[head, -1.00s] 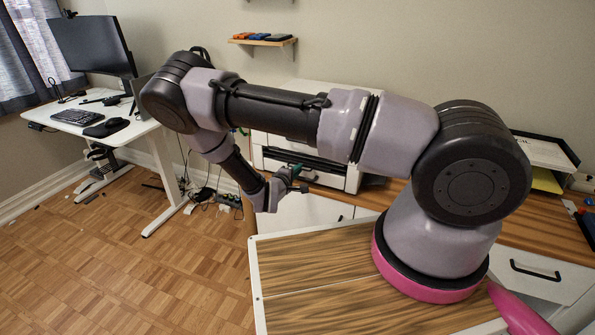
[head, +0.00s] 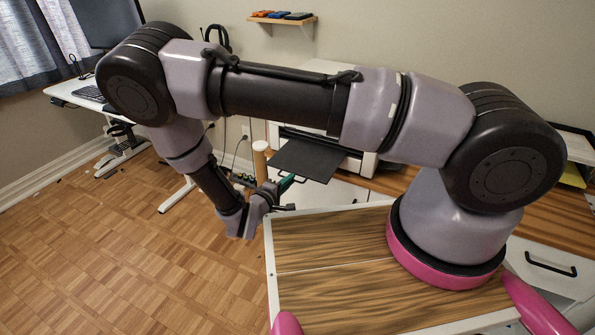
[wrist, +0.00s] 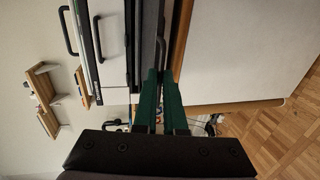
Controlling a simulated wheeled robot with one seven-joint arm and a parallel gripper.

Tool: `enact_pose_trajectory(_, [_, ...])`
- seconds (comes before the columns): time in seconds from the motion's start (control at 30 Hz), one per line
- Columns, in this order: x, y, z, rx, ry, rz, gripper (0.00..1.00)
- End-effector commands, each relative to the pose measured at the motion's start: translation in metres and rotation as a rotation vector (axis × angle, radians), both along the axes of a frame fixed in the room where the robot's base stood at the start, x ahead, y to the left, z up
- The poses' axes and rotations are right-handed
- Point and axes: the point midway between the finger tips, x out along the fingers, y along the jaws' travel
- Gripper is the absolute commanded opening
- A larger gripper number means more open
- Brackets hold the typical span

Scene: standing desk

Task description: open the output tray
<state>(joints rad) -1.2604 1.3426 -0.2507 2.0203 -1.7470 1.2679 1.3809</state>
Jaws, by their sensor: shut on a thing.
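The printer (head: 330,68) is a white box on the wooden counter, partly hidden behind my arm. Its dark flat output tray (head: 308,158) sticks out from the front, over the counter's edge. My gripper (head: 287,184), with green fingers, is at the tray's outer left corner and shut on its edge. In the wrist view the green fingers (wrist: 160,82) close on the dark tray panel (wrist: 147,35), which runs up toward the printer. The exact contact is partly hidden by the fingers.
A white standing desk (head: 62,92) is at the left, with cables on the floor behind my forearm. A wall shelf (head: 283,18) holds small coloured items. White drawers with a black handle (head: 550,264) are at the lower right.

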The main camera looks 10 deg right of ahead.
Motion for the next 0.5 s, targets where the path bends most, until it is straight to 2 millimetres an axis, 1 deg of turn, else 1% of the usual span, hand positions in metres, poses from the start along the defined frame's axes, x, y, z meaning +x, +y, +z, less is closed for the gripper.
enact_pose_trajectory(0.03, [-0.005, 0.004, 0.000, 0.000, 0.001, 0.001, 0.00])
enact_pose_trajectory(0.2, [-0.014, 0.010, 0.000, 0.001, 0.002, 0.000, 0.00])
enact_pose_trajectory(0.5, [-0.015, 0.011, 0.000, 0.000, 0.001, -0.001, 0.00])
